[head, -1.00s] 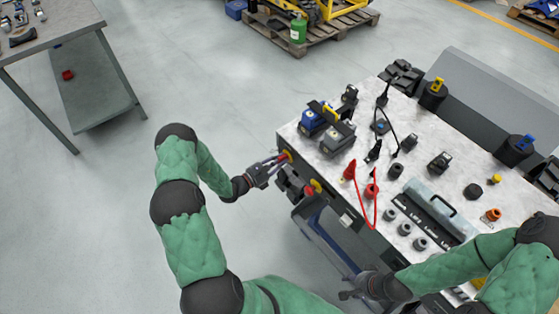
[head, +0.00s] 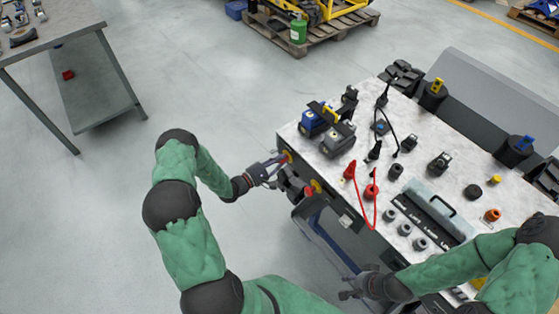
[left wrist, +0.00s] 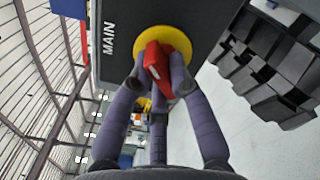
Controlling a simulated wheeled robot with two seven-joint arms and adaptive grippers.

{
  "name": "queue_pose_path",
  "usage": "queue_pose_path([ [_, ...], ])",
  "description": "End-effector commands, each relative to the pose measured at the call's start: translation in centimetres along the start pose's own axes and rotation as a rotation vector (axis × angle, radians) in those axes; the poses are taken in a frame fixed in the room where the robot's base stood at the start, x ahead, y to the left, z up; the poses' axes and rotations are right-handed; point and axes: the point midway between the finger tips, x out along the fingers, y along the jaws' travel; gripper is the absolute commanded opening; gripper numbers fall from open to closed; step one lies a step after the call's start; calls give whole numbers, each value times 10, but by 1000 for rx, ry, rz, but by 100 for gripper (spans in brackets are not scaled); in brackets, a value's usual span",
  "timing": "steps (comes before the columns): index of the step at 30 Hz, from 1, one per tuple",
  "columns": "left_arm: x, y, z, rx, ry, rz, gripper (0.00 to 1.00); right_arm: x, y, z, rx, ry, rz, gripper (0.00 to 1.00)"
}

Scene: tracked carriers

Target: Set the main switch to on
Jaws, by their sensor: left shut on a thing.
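The main switch has a red handle (left wrist: 156,66) on a round yellow plate (left wrist: 180,42), beside the word MAIN on a dark panel. In the head view, its yellow plate (head: 286,156) shows at the left end of the workbench. My left gripper (head: 279,163) is at this switch. In the left wrist view, my left gripper (left wrist: 158,76) has its fingers on both sides of the red handle and is shut on it. The handle sits tilted in this view. My right gripper (head: 346,287) is apart from the switch, low by the bench front, with its fingers spread and nothing seen between them.
A second red and yellow switch (head: 315,187) is on the bench front, close to the right of my left gripper. The bench top (head: 330,172) holds battery packs, cables and sockets. A blue-edged cart (head: 330,240) stands below.

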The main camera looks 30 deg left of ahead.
Motion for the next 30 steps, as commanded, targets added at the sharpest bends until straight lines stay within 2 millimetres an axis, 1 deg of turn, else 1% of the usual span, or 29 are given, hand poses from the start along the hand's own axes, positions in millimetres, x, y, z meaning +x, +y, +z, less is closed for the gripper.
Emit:
queue_pose_path([
  [12, 0, 0, 2, 393, 0, 0, 0, 4, 1, 0, 0, 0, 0, 40],
  [18, 0, -1, 2, 557, 0, -1, 0, 6, 2, 0, 0, 0, 0, 40],
  [24, 0, -1, 3, 681, 0, -2, 0, 8, 3, 0, 0, 0, 0, 40],
  [30, 0, -1, 3, 756, 1, -2, 0, 9, 3, 0, 0, 0, 0, 40],
])
